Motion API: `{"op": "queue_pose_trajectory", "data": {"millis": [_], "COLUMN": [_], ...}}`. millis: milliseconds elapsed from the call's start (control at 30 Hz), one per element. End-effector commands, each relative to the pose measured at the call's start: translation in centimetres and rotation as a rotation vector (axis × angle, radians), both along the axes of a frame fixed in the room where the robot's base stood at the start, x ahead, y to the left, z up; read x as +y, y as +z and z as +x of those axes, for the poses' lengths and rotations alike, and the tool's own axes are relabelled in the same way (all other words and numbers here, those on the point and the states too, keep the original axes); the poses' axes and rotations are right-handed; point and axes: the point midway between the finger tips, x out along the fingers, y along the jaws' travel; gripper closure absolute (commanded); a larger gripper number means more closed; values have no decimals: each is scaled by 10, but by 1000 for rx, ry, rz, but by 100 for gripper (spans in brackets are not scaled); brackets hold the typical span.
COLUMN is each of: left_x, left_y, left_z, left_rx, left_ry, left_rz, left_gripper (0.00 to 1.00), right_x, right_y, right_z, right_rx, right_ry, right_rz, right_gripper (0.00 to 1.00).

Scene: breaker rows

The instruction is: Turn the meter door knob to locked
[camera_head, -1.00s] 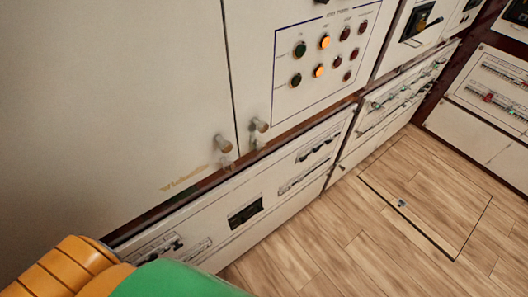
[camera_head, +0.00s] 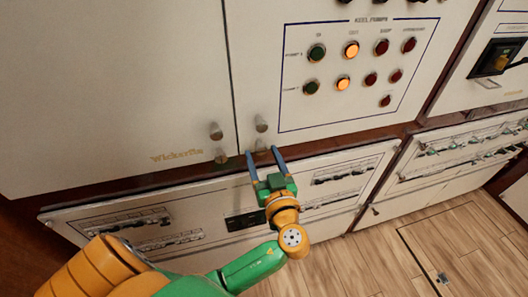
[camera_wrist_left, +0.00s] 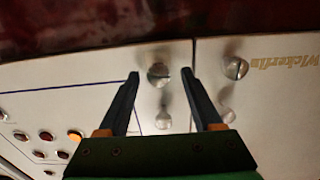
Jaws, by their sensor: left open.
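Round silver knobs sit along the seam between two white doors. The right door's knob (camera_head: 261,122) is beside the left door's knob (camera_head: 216,130), and fainter round shapes show below both. No label shows which is the meter door knob. My left gripper (camera_head: 262,150) is open, its blue fingers pointing up at the right door's lower edge. In the left wrist view, which is upside down, a slotted knob (camera_wrist_left: 159,74) lies between the open fingertips, with a gap on both sides. Another slotted knob (camera_wrist_left: 236,68) lies outside them, to the right. My right gripper is out of view.
A keel pumps panel (camera_head: 355,62) with lit and unlit buttons is on the right door. A dark red ledge (camera_head: 130,184) runs below the doors. Lower breaker panels (camera_head: 355,175) stand beneath it. Wooden floor (camera_head: 372,262) is clear at right.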

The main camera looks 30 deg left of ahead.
Motion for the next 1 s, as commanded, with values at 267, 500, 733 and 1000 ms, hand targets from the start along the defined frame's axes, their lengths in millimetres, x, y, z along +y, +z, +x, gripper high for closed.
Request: {"op": "queue_pose_trajectory", "data": {"millis": [267, 500, 733, 1000], "left_x": [2, 2, 2, 2], "left_y": [-1, -1, -2, -2], "left_z": [2, 2, 2, 2], "left_rx": [1, 2, 11, 96], "left_ry": [-1, -1, -1, 0], "left_rz": [-2, -1, 5, 78], "left_gripper": [39, 100, 100, 100], "right_x": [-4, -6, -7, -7], "right_y": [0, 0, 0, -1], "right_z": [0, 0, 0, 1], "right_rx": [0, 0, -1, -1], "right_ry": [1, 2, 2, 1], "right_rz": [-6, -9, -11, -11], "right_gripper": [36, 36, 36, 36]}}
